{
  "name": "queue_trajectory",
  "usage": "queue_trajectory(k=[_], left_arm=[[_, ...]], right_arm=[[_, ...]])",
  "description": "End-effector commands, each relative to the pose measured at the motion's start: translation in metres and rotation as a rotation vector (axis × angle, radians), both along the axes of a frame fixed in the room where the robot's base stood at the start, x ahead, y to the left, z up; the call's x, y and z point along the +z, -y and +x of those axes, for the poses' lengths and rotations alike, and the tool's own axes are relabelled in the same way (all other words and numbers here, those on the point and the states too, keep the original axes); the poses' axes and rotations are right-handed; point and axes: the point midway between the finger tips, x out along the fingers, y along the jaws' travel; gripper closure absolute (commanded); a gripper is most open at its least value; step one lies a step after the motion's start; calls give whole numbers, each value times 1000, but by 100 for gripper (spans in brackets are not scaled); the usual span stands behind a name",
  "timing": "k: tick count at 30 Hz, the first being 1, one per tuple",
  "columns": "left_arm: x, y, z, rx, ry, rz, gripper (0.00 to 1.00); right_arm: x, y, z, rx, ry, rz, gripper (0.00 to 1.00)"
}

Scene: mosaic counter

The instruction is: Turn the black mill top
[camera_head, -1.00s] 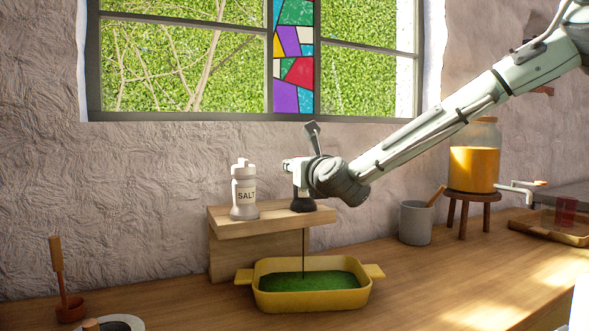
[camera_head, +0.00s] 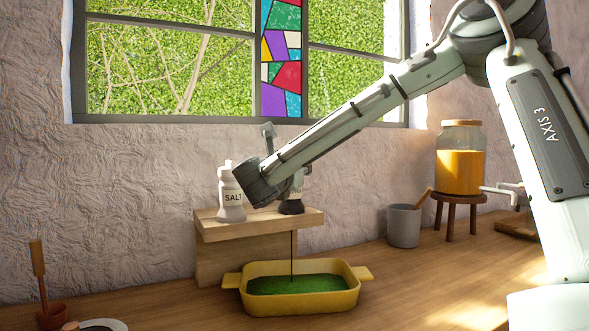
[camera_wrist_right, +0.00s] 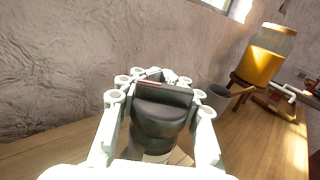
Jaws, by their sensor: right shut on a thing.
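The black mill stands on the wooden shelf; its dark lower part (camera_head: 291,207) shows in the head view beneath my right arm. Its black top (camera_wrist_right: 160,117) fills the middle of the right wrist view, with a pale band below it. My right gripper (camera_wrist_right: 163,90) is shut around the black top, one finger on each side. In the head view my wrist and forearm hide most of the gripper and the mill's upper part. A thin dark line runs from the shelf under the mill down to the green contents (camera_head: 298,284) of a yellow dish (camera_head: 300,303). My left gripper is out of view.
A white salt shaker (camera_head: 231,200) stands left of the mill, close to my wrist. The wooden shelf (camera_head: 245,233) sits at the wall above the counter (camera_head: 420,285). A grey cup (camera_head: 404,228) and an orange-filled jar (camera_head: 460,165) on a stool stand right.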

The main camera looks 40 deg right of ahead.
Motion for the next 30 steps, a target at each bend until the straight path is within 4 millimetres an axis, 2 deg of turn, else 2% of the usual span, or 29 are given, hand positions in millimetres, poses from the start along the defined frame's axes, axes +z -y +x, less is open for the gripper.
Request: queue_trajectory(k=[11, 12, 19, 30], left_arm=[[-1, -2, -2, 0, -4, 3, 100], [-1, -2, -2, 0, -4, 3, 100], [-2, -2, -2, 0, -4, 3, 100], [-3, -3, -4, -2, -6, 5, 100]], right_arm=[[1, 0, 0, -4, 2, -2, 100], [1, 0, 0, -4, 2, -2, 70], [1, 0, 0, -4, 2, -1, 42], [1, -5, -2, -2, 1, 0, 42]])
